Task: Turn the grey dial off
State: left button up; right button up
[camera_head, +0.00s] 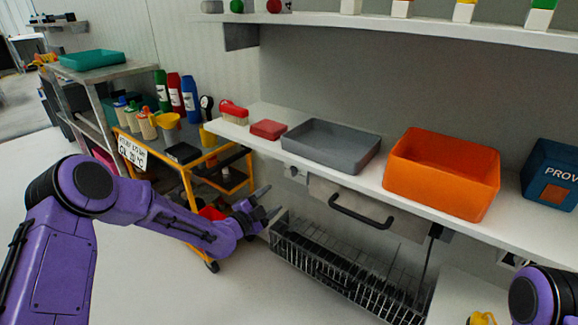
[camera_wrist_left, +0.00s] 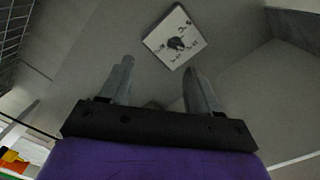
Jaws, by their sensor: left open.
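A dark grey dial (camera_wrist_left: 176,44) sits on a white square plate (camera_wrist_left: 187,31) with small dark markings, at the top of the left wrist view. The plate appears tilted in that view. My left gripper (camera_head: 270,200) is open and empty, below the front edge of the white shelf. In the left wrist view its two fingers (camera_wrist_left: 160,68) point toward the plate, with the dial just beyond and between the tips. The fingers appear apart from the dial. My right gripper is out of view.
A grey tray (camera_head: 331,147) and an orange bin (camera_head: 441,173) stand on the white shelf. A black handle (camera_head: 361,212) and a wire rack (camera_head: 330,262) are below it. A yellow-framed cart (camera_head: 187,187) stands behind my left arm.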

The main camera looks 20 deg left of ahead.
aim_at(292, 172)
pick_arm(q)
jog(key=shift+m+t, duration=0.3)
jog(key=shift+m, duration=0.3)
jog(key=b+x, duration=0.1)
jog(key=x, duration=0.2)
jog(key=r+b+x, duration=0.1)
jog(key=x, duration=0.2)
jog(key=a+r+b+x, duration=0.1)
jog(key=x, duration=0.3)
jog(key=shift+w, duration=0.25)
jog(key=shift+w+d+r, duration=0.2)
jog(key=shift+w+d, duration=0.05)
jog(key=shift+w, duration=0.3)
jog(key=c, duration=1)
